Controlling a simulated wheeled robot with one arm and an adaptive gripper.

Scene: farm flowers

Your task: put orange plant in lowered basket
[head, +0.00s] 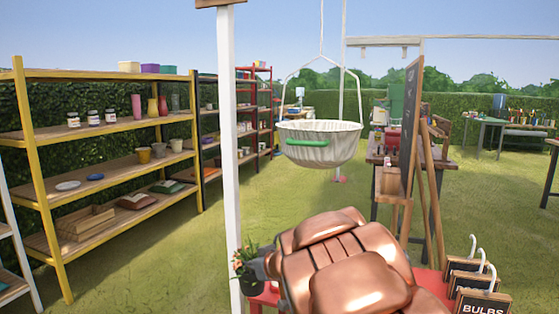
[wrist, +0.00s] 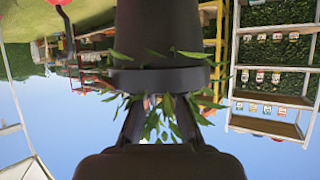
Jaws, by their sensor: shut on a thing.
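The orange plant (head: 243,258), green leaves with small orange blooms, shows at the lower middle of the head view, just left of my gripper (head: 262,268). In the wrist view its dark pot (wrist: 160,40) fills the top middle, with green leaves below the rim; that picture is upside down. My gripper is shut on the pot, its dark fingers on either side of the leaves. The basket (head: 318,150), white and round with a green handle, hangs from a line beyond and above my gripper, apart from the plant. My copper arm hides part of the ground.
A white post (head: 228,150) stands close to the left of the plant. A yellow shelf unit (head: 110,140) with jars and pots is at left. A chalkboard easel (head: 412,130) is right of the basket. Hooked BULBS boxes (head: 482,305) stand at lower right on a red surface.

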